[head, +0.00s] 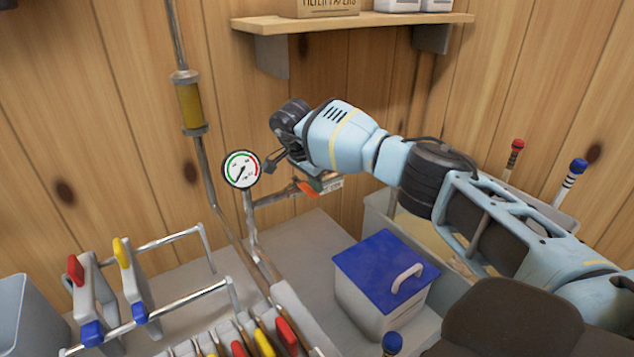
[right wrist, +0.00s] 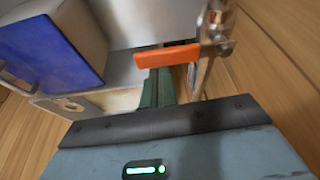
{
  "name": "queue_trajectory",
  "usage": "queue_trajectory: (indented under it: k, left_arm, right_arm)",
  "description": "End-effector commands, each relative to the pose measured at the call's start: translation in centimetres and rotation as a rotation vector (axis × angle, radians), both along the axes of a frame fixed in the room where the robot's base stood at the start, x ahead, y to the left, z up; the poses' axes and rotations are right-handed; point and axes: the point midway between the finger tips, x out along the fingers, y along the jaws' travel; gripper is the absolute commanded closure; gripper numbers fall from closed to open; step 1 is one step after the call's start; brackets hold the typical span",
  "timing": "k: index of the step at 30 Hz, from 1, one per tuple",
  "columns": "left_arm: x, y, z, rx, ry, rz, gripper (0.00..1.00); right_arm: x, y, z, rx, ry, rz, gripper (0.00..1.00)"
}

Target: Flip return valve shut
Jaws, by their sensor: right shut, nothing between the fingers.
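The return valve's orange lever (head: 307,189) shows at the end of a metal side pipe, low by the back wall. In the right wrist view the orange lever (right wrist: 167,56) lies crosswise, its right end at the metal valve pipe (right wrist: 214,50). My right gripper (head: 318,181) reaches in from the right and is beside the lever. In the right wrist view its dark green fingers (right wrist: 158,86) are shut with nothing between them, their tips close to the lever. I cannot tell whether they touch it. My left gripper is not in view.
A round gauge (head: 242,170) stands on the pipe left of my gripper. A white box with a blue lid (head: 385,268) stands below my right arm. A rack with coloured clips (head: 140,290) is at left. A shelf (head: 350,22) hangs above.

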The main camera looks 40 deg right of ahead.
Motion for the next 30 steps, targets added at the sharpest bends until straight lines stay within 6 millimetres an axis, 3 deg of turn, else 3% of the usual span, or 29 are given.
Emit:
queue_trajectory:
  k: [17,30]
  left_arm:
    - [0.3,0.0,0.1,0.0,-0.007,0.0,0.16]
    - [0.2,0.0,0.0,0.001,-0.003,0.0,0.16]
  right_arm:
    - [0.0,0.2,0.1,0.002,-0.001,0.003,1.0]
    - [0.0,2.1,5.7,0.001,-0.002,0.003,1.0]
